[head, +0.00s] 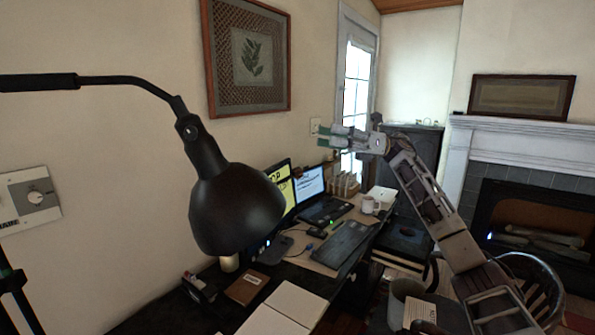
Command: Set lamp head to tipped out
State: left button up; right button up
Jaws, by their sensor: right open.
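A black lamp head (236,208) hangs large in the left half of the head view. It joins at a hinge to a thin black lamp arm (120,79) that comes in from the left. The shade's wide opening faces down and a little to the right. My right gripper (330,137) is raised to the right of the lamp head, with its fingers pointing left. Its fingers are apart and nothing is between them. It is clear of the lamp head, with a gap between them in the picture. My left gripper does not show.
Below is a dark desk with a laptop (318,200), a keyboard (341,245), a mug (370,204), a brown book (247,287) and an open white book (284,306). A wall dial (36,198) is at left. A chair and fireplace (540,225) stand at right.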

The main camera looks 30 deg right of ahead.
aim_at(298, 173)
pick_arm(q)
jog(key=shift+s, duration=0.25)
pick_arm(e)
jog(key=s+f+n+g+h, duration=0.2)
jog(key=s+f+n+g, duration=0.2)
jog(key=n, duration=0.3)
jog(key=shift+s+a+f+g, duration=0.4)
jog(key=shift+s+a+f, duration=0.05)
jog(key=shift+s, duration=0.35)
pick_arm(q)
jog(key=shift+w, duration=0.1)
pick_arm(e)
jog(key=shift+a, duration=0.2)
jog(key=shift+s+a+p, duration=0.15)
jog(key=shift+a+p, duration=0.25)
jog(key=shift+a, duration=1.85)
jog(key=shift+s+a+p, duration=0.2)
jog(key=shift+a+p, duration=0.25)
jog(key=shift+a, duration=1.75)
jog(key=shift+s+a+p, duration=0.15)
jog(key=shift+a+p, duration=0.25)
jog(key=shift+a, duration=1.85)
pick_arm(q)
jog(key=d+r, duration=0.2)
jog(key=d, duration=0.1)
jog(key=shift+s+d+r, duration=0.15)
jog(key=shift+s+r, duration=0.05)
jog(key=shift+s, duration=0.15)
